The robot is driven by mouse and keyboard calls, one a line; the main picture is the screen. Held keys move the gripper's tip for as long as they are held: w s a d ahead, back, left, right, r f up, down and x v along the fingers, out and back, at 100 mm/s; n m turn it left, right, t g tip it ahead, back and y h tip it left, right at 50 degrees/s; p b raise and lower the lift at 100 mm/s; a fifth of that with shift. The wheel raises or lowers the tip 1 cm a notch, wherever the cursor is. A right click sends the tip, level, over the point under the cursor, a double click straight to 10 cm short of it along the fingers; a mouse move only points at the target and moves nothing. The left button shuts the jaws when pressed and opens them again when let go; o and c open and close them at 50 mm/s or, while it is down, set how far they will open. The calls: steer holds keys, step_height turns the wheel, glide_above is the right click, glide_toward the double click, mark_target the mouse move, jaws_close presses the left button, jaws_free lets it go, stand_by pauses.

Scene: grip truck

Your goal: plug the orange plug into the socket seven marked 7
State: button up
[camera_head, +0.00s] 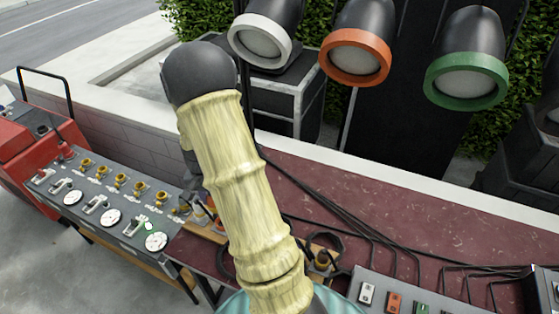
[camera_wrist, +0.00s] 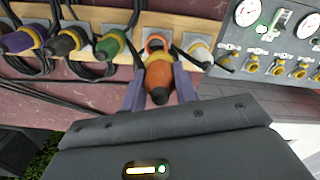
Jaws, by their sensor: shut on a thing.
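The orange plug (camera_wrist: 159,72) is between the two purple-grey fingers of my gripper (camera_wrist: 158,80) in the wrist view, and the gripper is shut on it. Its front end is at a grey plate on the wooden strip (camera_wrist: 95,17); I cannot tell whether it is still seated there. In the head view my arm hides the gripper and most of the strip. The grey socket panel (camera_head: 135,222) has a row of yellow-ringed sockets (camera_head: 120,180); some show in the wrist view (camera_wrist: 277,68). Their marks are too small to read, so socket seven cannot be singled out.
Purple (camera_wrist: 20,40), black (camera_wrist: 66,42) and green (camera_wrist: 110,46) plugs stand left of the orange one; a white plug (camera_wrist: 199,53) stands close at its right. Black cables lie on the dark red table (camera_head: 430,215). A switch panel (camera_head: 378,283) is at the lower right.

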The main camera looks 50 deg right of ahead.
steer(key=a+f+n, duration=0.3)
steer(key=a, duration=0.1)
steer(key=w+a+f+n, duration=0.1)
steer(key=a+f+n, duration=0.2)
steer(key=a, duration=0.1)
steer(key=w+a+f+n, duration=0.1)
steer(key=a+f+n, duration=0.1)
steer(key=a+n, duration=0.2)
steer(key=shift+a+f, duration=0.35)
steer(key=shift+f, duration=0.05)
